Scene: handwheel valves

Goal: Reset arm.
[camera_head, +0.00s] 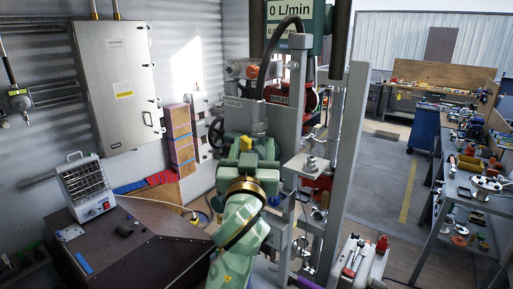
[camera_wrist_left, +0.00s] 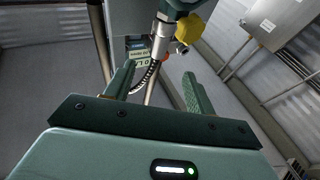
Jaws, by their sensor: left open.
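My left arm is green and reaches up through the middle of the head view. Its gripper (camera_head: 248,146) is in front of the grey valve stand, partly hidden behind its own wrist. In the left wrist view the two fingers (camera_wrist_left: 160,88) are spread apart with nothing between them. A dark handwheel (camera_head: 216,133) shows just left of the gripper, partly covered; I cannot tell whether they touch. A red valve part (camera_head: 310,98) sits behind the stand's upright, near the outlet label. The green meter (camera_head: 290,8) above reads 0 L/min. My right gripper is not in view.
A grey steel post (camera_head: 346,150) stands right of the arm. A small plate with a metal fitting (camera_head: 310,163) is beside it. A dark bench with a heater (camera_head: 86,187) is at left, below a wall cabinet (camera_head: 118,85). Open floor (camera_head: 375,190) lies right, before cluttered shelves.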

